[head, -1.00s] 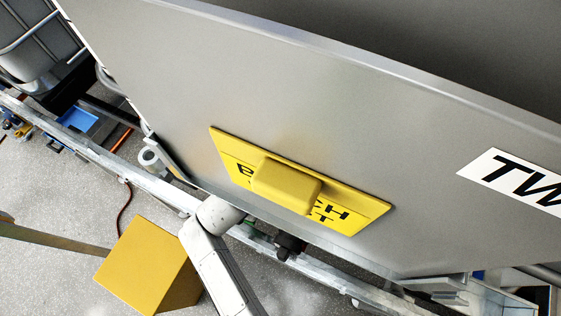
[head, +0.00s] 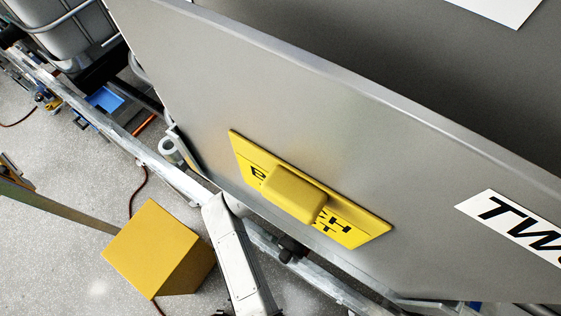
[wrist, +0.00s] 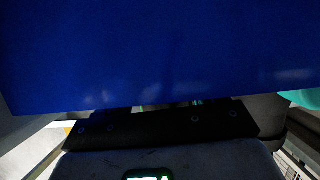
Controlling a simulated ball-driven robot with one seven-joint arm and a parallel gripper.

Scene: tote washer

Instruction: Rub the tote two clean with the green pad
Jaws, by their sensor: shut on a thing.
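A large grey metal-looking panel (head: 330,120) fills much of the head view, tilted, with a white sign (head: 510,225) reading "TWO", cut at the right edge. I cannot tell whether this panel is tote two itself. In the wrist view a broad flat blue thing (wrist: 150,50) fills the upper half, close in front of my gripper (wrist: 155,112). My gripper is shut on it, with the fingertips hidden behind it. A teal-green patch (wrist: 303,97) shows at the right edge; I cannot tell whether it is the green pad. My gripper is not seen in the head view.
A yellow lettered plate (head: 355,225) with a rounded yellow block (head: 293,192) sits on the panel. A yellow box (head: 155,245) stands on the speckled floor. A metal rail (head: 110,135) runs along the panel's lower side. A blue tray (head: 104,99) lies beyond it.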

